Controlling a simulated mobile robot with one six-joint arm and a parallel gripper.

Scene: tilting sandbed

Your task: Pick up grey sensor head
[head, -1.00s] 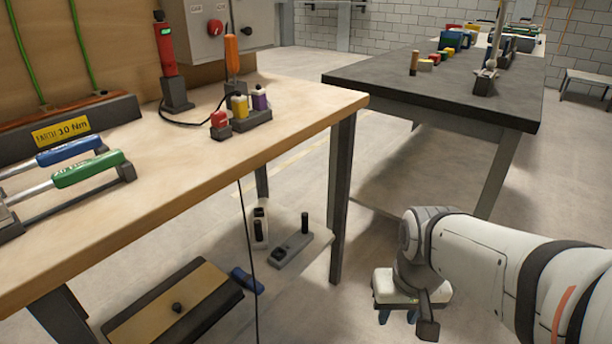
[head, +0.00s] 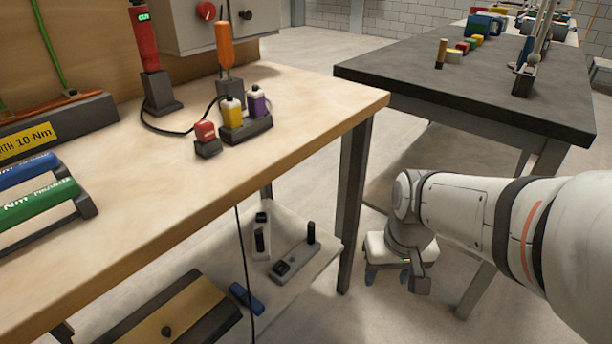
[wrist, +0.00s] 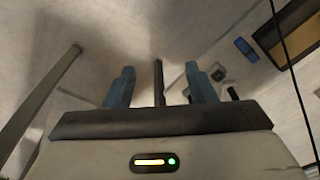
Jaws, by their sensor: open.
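I cannot clearly make out a grey sensor head in any view. A grey block with a black post (head: 287,266) lies on the lower shelf under the wooden bench, but I cannot tell what it is. My gripper (head: 386,275) hangs low over the floor, right of the bench's front leg, fingers pointing down. In the wrist view my gripper (wrist: 160,85) shows two blue fingers apart, with nothing held between them.
The wooden bench (head: 290,125) holds bottles, an orange-handled tool (head: 225,45) and torque wrenches (head: 40,205). Its dark leg (head: 355,200) stands left of my gripper. A dark-topped table (head: 450,85) stands behind my arm. A cable (head: 243,260) hangs before the shelf.

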